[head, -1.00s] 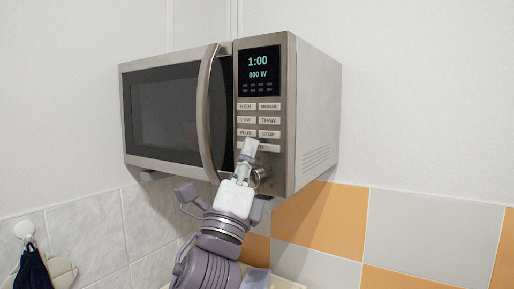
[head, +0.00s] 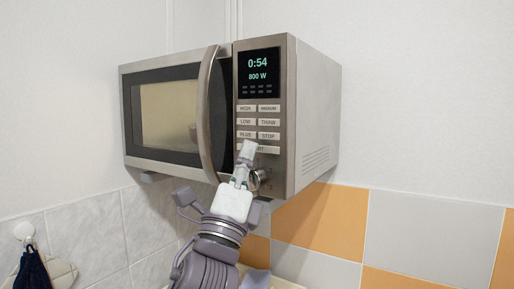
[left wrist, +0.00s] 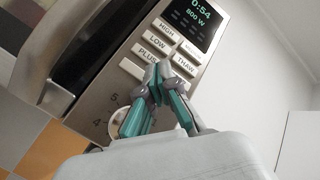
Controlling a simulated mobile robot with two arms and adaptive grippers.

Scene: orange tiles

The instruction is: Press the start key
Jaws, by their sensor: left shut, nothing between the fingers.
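The microwave (head: 316,110) hangs on the wall with its door closed. Its display (head: 258,72) reads 0:54 and 800 W, and its window (head: 168,115) is lit. The start key (head: 268,150) is the wide key below PLUS and STOP; my fingers cover its left part. In the left wrist view the closed fingertips (left wrist: 158,72) are over the lower keys. My right gripper is not in view.
The long door handle (head: 208,115) curves out just left of the keypad. A round knob (head: 259,179) sits below the keys, beside my fingers. A dark cloth (head: 32,270) hangs from a hook at the lower left. The wall right of the microwave is clear.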

